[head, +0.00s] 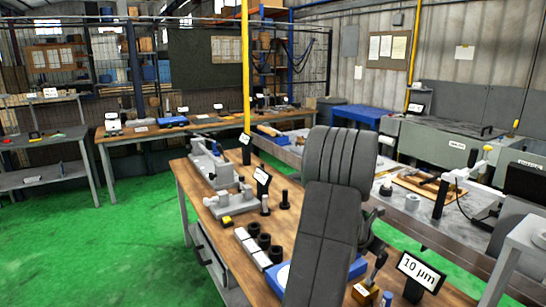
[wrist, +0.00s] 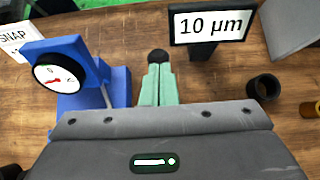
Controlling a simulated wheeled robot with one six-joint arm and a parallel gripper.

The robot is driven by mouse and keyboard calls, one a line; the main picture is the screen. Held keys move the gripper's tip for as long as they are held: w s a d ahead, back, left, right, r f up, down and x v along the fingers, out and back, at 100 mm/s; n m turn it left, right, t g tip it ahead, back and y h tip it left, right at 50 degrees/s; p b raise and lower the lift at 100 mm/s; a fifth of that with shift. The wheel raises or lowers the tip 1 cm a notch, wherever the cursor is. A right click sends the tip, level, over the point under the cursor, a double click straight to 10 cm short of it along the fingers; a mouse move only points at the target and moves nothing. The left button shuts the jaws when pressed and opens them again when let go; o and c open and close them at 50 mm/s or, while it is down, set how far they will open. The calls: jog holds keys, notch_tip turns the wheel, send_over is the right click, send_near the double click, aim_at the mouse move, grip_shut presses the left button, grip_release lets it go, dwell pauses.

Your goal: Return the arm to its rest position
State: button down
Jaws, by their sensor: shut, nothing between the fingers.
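My arm (head: 335,200) is dark grey and rises across the middle right of the head view, bent at a joint over the wooden bench. It hides part of the bench. In the wrist view my gripper (wrist: 158,85) shows as two pale green fingers close together, shut and empty, above the bench top. A round black knob (wrist: 158,57) shows just past the fingertips; I cannot tell if they touch. My gripper is not clearly visible in the head view, where the arm covers that area.
A blue dial gauge (wrist: 85,78) stands left of the fingers, close by. A "10 µm" sign (wrist: 210,25) stands ahead right, and a black ring (wrist: 263,87) lies right. The wooden bench (head: 215,205) carries grey instruments and several dark cylinders. Green floor (head: 90,250) is open at left.

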notch_tip(320, 180, up, 6)
jog(key=s+a+p, duration=0.1)
jog(key=a+p, duration=0.1)
jog(key=p, duration=0.1)
notch_tip(320, 180, down, 8)
jog(key=w+d+b, duration=0.1)
jog(key=d+b, duration=0.1)
jog(key=b, duration=0.3)
jog(key=s+a+f+t+h+b, duration=0.2)
jog(key=s+a+f+h+b, duration=0.35)
jog(key=b, duration=0.55)
jog(key=s+a+r+y, duration=0.1)
jog(key=s+a+r, duration=0.2)
jog(key=a, duration=0.6)
jog(key=shift+s+a, duration=0.2)
jog(key=shift+a, duration=0.15)
jog(key=shift+r+y, duration=0.1)
jog(key=shift+y, duration=0.15)
